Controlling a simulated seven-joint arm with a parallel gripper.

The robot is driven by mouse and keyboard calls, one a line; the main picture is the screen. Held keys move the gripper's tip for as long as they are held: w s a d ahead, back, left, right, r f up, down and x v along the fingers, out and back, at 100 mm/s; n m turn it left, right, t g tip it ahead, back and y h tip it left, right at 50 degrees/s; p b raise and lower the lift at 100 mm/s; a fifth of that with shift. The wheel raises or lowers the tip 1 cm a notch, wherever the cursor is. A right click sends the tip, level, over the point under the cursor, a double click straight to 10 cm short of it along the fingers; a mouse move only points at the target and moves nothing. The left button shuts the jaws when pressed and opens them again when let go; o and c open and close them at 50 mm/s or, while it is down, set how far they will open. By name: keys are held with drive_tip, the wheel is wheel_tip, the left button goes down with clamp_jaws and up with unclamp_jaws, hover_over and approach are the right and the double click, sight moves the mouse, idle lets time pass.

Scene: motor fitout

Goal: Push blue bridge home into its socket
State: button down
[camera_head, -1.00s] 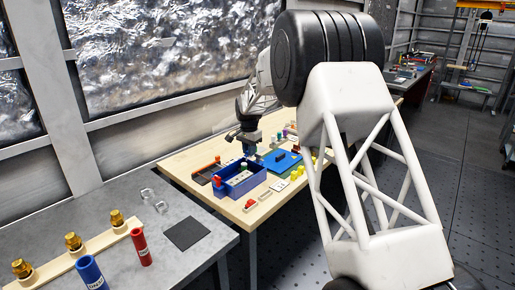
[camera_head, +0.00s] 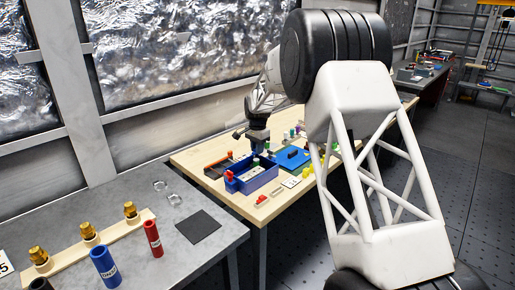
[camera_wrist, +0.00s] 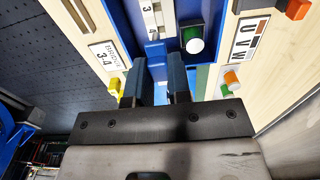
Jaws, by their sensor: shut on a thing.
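My gripper (camera_wrist: 161,84) is shut on a small blue piece, the blue bridge (camera_wrist: 155,57), seen between the two dark fingers in the wrist view. The bridge is just at the end of a white strip marked 3 and 4 (camera_wrist: 149,16) inside the blue box. Whether it is seated in its socket cannot be told, as the fingers hide its lower part. In the head view my gripper (camera_head: 258,147) points down over the back of the open blue box (camera_head: 262,182). The bridge is too small to make out there.
A green part with a white round top (camera_wrist: 194,44) stands in the box beside my fingers. A blue plate (camera_head: 284,166) lies right of the box. Yellow parts (camera_wrist: 118,88) and a label card (camera_wrist: 106,54) lie nearby. A grey table with red (camera_head: 153,238) and blue cylinders (camera_head: 105,266) stands in front.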

hover_over(257, 169)
drive_tip(key=shift+s+f, duration=0.2)
drive_tip(key=shift+f, duration=2.5)
drive_tip(key=shift+f, duration=1.6)
drive_tip(key=c, duration=1)
unclamp_jaws()
drive_tip(key=shift+r, duration=3.9)
drive_tip(key=shift+d, duration=0.1)
